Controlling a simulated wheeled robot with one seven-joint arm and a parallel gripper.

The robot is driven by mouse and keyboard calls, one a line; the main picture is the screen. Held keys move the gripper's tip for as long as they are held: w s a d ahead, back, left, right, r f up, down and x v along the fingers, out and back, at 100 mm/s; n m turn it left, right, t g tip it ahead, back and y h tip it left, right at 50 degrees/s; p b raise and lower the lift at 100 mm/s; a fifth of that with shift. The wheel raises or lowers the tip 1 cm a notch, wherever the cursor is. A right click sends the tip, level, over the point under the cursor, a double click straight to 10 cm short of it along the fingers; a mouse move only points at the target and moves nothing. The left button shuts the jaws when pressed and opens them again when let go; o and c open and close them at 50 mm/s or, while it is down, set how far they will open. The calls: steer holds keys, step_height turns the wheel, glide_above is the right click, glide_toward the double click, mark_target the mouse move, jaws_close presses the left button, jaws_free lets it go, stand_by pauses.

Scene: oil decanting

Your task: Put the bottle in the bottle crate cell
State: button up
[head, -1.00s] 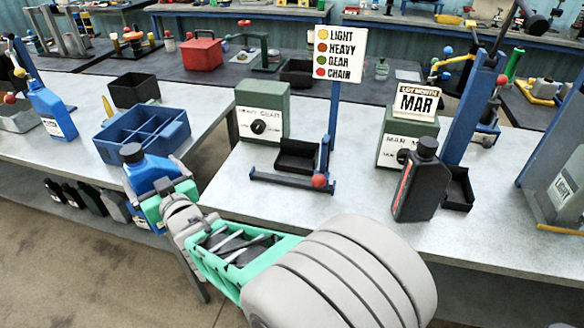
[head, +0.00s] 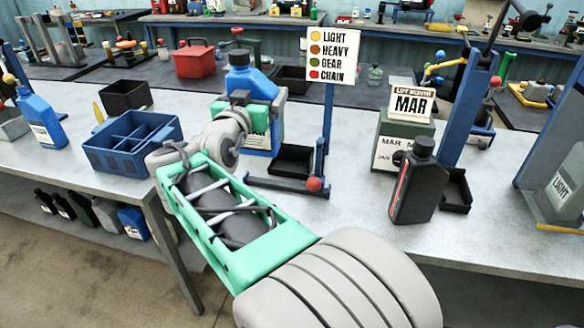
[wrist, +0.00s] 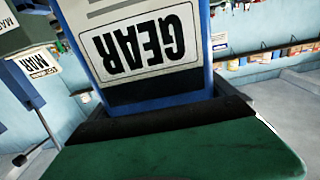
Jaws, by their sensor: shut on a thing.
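My gripper (head: 245,106) is shut on a blue bottle (head: 250,80) in the middle of the head view. The bottle stands about upright, with its cap up. In the wrist view the bottle (wrist: 150,98) fills the centre beyond the green jaw, and its GEAR label reads upside down. I cannot tell whether its base touches the bench. The blue bottle crate (head: 112,161) is on the left bench, to the left of my gripper and apart from it. Its cells are split by dividers, and those I can see into look empty.
A black tray (head: 291,159) and the sign post (head: 327,125) stand just right of the held bottle. A dark bottle (head: 416,190) stands further right. Another blue bottle (head: 40,118) and a black bin (head: 124,95) are near the crate.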

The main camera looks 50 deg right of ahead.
steer(key=shift+s+d+f, duration=0.1)
steer(key=shift+s+f, duration=0.15)
steer(key=shift+f, duration=0.15)
steer(key=shift+w+d+f+p, duration=0.15)
steer(key=shift+d+f+p, duration=0.05)
steer(key=shift+d+f, duration=2.05)
steer(key=shift+w+d+f+p, duration=0.15)
steer(key=shift+d+f+p, duration=0.1)
steer(key=shift+d+f, duration=1.9)
steer(key=shift+w+d+f+p, duration=0.2)
steer(key=shift+d+f, duration=1.65)
steer(key=shift+d, duration=0.75)
steer(key=shift+f, duration=0.2)
steer(key=o, duration=1.7)
steer(key=shift+f, duration=0.15)
steer(key=shift+s, duration=0.1)
steer(key=shift+a+p, duration=0.1)
steer(key=shift+p, duration=0.35)
